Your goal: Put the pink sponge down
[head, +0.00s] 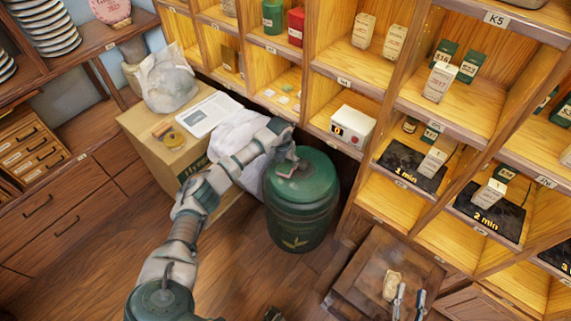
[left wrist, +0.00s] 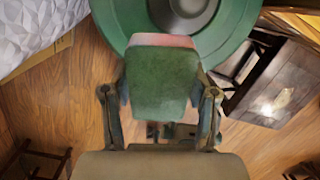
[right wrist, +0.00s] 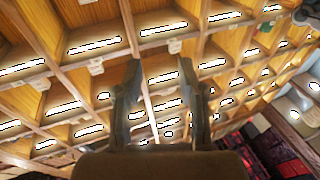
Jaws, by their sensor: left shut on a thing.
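The sponge (left wrist: 160,85) shows in the left wrist view as a green face with a thin pink edge along its top. My left gripper (left wrist: 160,94) is shut on it, one finger at each side. In the head view my left gripper (head: 293,166) is over the lid of the dark green canister (head: 300,208). The sponge is not clear there, and I cannot tell whether it touches the lid. My right gripper (right wrist: 160,68) is open and empty, facing shelves in the right wrist view. Its fingers (head: 410,290) show at the bottom right of the head view.
Wooden shelves (head: 345,68) with small boxes rise behind. A low wooden stool (head: 350,285) stands at right. Floor is clear in front.

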